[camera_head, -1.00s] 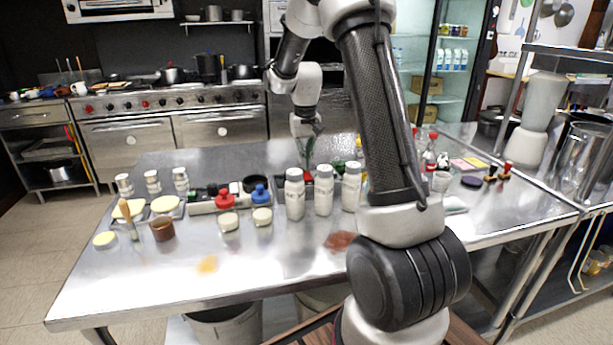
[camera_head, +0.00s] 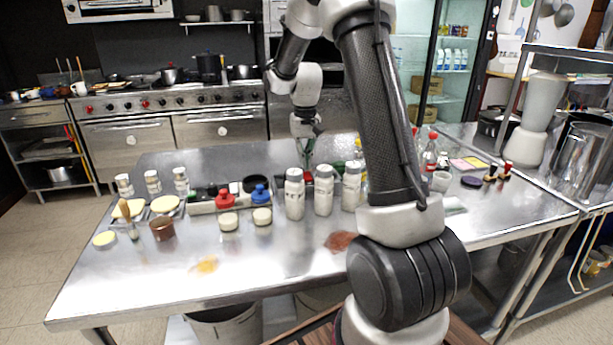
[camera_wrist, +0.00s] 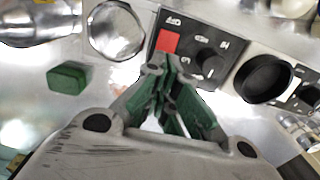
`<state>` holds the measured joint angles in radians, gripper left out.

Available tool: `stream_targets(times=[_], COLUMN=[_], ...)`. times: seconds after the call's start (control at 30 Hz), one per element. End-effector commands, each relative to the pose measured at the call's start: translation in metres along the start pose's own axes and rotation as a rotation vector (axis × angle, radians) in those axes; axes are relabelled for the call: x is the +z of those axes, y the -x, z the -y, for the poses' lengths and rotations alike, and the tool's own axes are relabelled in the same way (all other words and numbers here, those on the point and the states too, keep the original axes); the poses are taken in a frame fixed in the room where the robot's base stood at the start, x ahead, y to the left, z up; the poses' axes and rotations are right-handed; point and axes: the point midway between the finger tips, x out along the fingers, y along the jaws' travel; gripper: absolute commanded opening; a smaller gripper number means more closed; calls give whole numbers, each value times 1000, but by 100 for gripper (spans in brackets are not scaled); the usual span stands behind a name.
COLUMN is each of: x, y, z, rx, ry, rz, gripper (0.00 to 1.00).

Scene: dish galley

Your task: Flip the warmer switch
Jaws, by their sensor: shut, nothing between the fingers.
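In the wrist view a red rocker switch (camera_wrist: 168,41) sits on a black control panel (camera_wrist: 188,24), beside a round black knob (camera_wrist: 207,61). I take this red rocker to be the warmer switch. My gripper (camera_wrist: 160,72) has its green fingers together and empty, with the tips just below the red switch in the picture. I cannot tell whether they touch the panel. In the head view my gripper (camera_head: 307,152) points down over the far part of the steel table, behind white shaker bottles (camera_head: 324,192). The panel is mostly hidden there.
In the wrist view a second panel with a black round dish (camera_wrist: 263,78) lies to the right. A clear round container (camera_wrist: 115,30) and a green block (camera_wrist: 67,79) are on the left. The steel table (camera_head: 130,285) has free room at its front left.

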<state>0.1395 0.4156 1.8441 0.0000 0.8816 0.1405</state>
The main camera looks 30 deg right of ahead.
Motion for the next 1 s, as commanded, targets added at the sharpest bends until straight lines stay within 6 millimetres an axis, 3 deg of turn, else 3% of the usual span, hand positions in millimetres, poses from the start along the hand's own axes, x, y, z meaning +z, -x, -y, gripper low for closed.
stream_targets(times=[1.0], x=[0], y=[-16], z=[0], rx=[0], ry=[0], rz=[0], gripper=[0])
